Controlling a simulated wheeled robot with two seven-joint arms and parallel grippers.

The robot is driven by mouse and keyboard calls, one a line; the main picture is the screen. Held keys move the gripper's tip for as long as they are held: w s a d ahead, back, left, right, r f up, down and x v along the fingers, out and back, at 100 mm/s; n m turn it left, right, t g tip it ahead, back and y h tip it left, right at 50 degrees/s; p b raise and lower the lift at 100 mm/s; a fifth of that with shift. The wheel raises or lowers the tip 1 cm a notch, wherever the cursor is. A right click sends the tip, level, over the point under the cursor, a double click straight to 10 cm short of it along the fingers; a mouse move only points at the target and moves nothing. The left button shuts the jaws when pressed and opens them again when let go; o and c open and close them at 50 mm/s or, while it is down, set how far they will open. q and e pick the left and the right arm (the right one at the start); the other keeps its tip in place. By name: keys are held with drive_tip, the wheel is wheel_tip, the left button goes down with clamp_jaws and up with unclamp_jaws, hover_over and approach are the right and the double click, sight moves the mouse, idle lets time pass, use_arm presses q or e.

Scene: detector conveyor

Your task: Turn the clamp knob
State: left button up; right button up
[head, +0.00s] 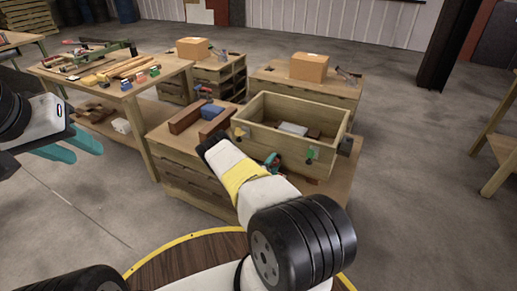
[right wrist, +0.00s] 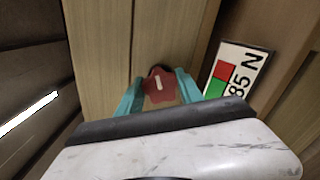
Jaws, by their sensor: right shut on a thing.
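The clamp knob (right wrist: 158,86) is dark red and lobed, with a short pale mark on its face. It sits against a light wooden face in the right wrist view. My right gripper (right wrist: 160,92) has its teal fingers on both sides of the knob and is shut on it.
A label (right wrist: 236,76) with red and green patches and "85 N" is beside the knob. The box stands on a wooden cabinet (head: 175,147) with brown blocks and a blue item. A workbench (head: 120,92) with tools stands at the left.

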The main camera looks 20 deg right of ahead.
idle(0.3)
drive_tip(key=o, duration=1.4)
drive_tip(key=shift+v, duration=3.95)
